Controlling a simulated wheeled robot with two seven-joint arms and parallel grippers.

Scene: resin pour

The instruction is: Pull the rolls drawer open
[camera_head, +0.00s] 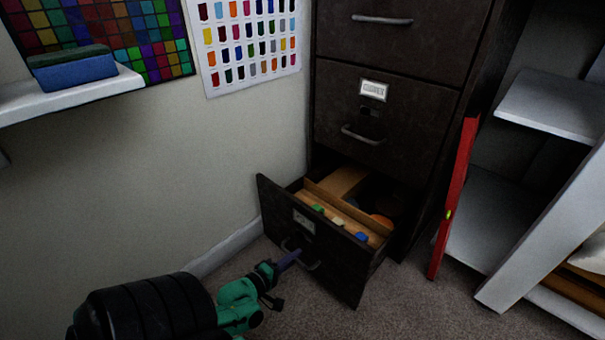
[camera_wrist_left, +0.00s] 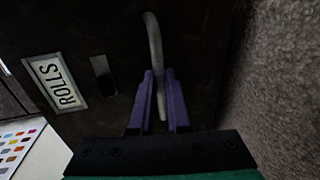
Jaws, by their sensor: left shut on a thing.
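The rolls drawer (camera_head: 324,262) is the lowest drawer of a dark filing cabinet, and it stands pulled out over the carpet. Inside it are a wooden divider and several coloured pieces. Its "ROLLS" label (camera_wrist_left: 57,82) reads clearly in the left wrist view. My left gripper (camera_head: 294,255) comes in from the lower left, at the drawer front. In the left wrist view its purple fingers (camera_wrist_left: 160,100) are shut on the curved metal handle (camera_wrist_left: 153,38), one on each side of it. My right gripper is in neither view.
The upper cabinet drawers (camera_head: 418,105) are closed. A red level-like bar (camera_head: 454,198) leans right of the cabinet, near a white shelf unit (camera_head: 545,105). A wall and white baseboard lie left. Carpet is clear in front of the drawer.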

